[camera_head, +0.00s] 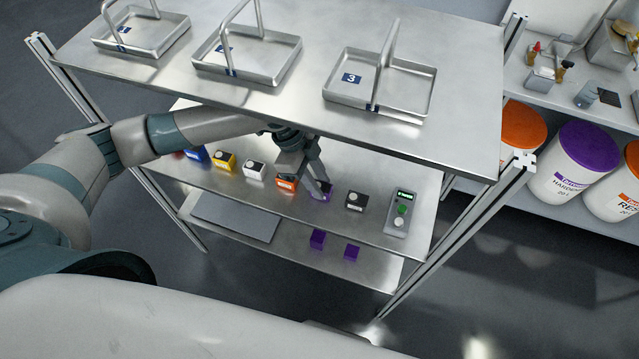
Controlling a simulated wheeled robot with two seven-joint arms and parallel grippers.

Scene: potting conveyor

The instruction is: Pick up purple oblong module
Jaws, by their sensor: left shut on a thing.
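My left arm reaches in from the left, under the top shelf, to the middle shelf. My left gripper (321,188) points down and is shut on a small purple module (321,197) in the row on that shelf. The fingers cover much of the module, so its full shape is hard to tell, and I cannot tell whether it is clear of the shelf. Two more purple blocks, one on the left (317,238) and one on the right (352,252), sit on the bottom shelf. My right gripper is not in view.
The row also holds blue (197,153), yellow (225,162), white (255,169), orange (287,184) and black (356,201) modules, with a grey control box (400,213) at right. The steel top shelf (300,105) hangs close above, carrying three handled trays. A grey plate (236,217) lies lower left.

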